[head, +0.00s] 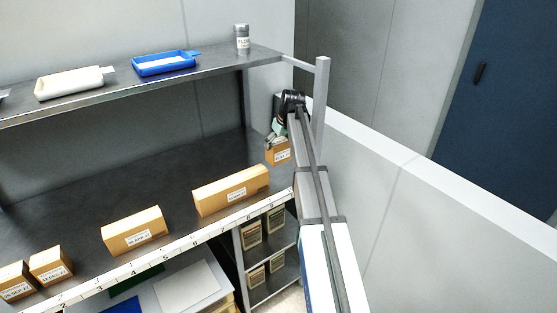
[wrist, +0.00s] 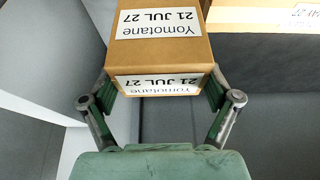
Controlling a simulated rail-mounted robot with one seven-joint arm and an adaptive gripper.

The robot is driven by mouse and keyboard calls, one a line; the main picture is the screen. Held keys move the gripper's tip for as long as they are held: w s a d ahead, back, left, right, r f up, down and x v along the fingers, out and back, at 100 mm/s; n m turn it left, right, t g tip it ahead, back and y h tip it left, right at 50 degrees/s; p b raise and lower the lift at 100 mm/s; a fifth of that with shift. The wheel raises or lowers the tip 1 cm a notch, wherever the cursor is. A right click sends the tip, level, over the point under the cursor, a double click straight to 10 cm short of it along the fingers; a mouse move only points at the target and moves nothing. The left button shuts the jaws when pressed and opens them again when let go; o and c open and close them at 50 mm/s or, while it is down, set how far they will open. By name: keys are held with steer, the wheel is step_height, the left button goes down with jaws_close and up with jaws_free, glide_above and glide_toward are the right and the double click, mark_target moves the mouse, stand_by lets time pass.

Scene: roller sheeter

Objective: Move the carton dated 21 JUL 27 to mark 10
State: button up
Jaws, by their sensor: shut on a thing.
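The carton dated 21 JUL 27 (wrist: 160,50) is a brown box with white labels reading "Yomotane 21 JUL 27". In the head view the carton (head: 279,153) is at the right end of the dark bench, behind the numbered strip's right end. My gripper (wrist: 163,103) is shut on it, with a finger on each side. In the head view my gripper (head: 277,136) is at the carton's upper side, partly hidden by my arm. I cannot tell whether the carton touches the bench. The numbered strip (head: 176,250) runs along the front edge; its rightmost numerals are too small to read surely.
A long carton (head: 232,191) lies left of the held one. A medium carton (head: 134,232) and two small cartons (head: 51,265) sit further left. The upper shelf holds a white tray (head: 70,84), a blue tray (head: 164,64) and a jar (head: 242,40). A post (head: 320,100) stands right.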

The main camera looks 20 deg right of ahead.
mark_target(283, 150)
steer(key=shift+f+p, duration=1.05)
steer(key=shift+f, duration=3.65)
steer(key=shift+f, duration=0.2)
steer(key=o, duration=1)
steer(key=shift+r, duration=0.1)
steer(key=shift+r, duration=0.2)
steer(key=b+v, duration=0.3)
steer(key=v, duration=0.8)
steer(key=shift+s+d+r, duration=0.1)
steer(key=shift+d+r, duration=0.05)
steer(key=shift+r, duration=0.25)
